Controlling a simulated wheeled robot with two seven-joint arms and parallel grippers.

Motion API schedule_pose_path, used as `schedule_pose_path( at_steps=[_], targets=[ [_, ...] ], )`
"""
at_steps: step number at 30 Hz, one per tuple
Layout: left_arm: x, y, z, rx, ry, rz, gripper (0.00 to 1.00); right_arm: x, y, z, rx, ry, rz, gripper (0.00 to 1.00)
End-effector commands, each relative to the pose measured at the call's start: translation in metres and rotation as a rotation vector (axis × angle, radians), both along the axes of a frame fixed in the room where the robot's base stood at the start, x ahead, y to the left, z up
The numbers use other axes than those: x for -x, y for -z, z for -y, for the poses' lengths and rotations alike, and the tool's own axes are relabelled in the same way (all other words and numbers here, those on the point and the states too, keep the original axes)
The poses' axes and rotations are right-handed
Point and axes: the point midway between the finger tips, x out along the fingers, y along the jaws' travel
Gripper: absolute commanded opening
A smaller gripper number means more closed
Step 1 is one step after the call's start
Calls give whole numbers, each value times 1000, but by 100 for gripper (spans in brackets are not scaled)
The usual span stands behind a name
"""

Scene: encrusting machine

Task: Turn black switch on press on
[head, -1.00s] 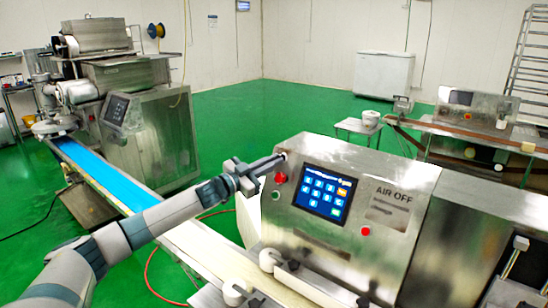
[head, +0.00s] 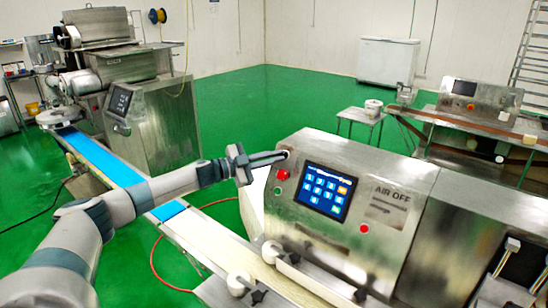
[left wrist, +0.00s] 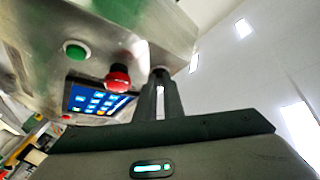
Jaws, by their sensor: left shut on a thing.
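The press (head: 405,215) is a steel machine with a sloped front panel, a lit blue touchscreen (head: 325,192) and the words AIR OFF. The black switch (left wrist: 160,72) is at the panel's upper left corner, mostly hidden behind my fingertips. My left gripper (head: 284,156) reaches it from the left, and its fingers are shut on the switch. In the left wrist view the two fingers (left wrist: 160,88) meet the switch beside a red mushroom button (left wrist: 118,78). My right gripper is not in view.
A green button (left wrist: 75,49) sits near the red one. A red button (head: 365,229) is low on the panel's right. A conveyor belt (head: 215,245) runs along the press's left front. A steel machine (head: 160,130) stands at the back left. Green floor is open behind.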

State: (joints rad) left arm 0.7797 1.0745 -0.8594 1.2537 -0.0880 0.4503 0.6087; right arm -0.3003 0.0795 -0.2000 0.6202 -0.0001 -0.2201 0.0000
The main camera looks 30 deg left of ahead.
Motion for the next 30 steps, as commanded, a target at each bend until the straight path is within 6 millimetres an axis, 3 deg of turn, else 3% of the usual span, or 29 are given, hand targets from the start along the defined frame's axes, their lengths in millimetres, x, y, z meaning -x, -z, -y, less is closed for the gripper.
schedule_pose_path(
  at_steps=[3, 6, 20, 30],
  targets=[
    [0, 1, 0, -2, 0, 0, 0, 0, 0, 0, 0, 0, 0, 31],
    [0, 1, 0, -2, 0, -1, 27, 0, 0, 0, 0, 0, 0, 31],
    [4, 1, -2, 0, -1, 0, 27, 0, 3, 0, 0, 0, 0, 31],
    [38, 6, -22, -1, -3, -3, 27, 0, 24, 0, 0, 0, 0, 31]
  ],
)
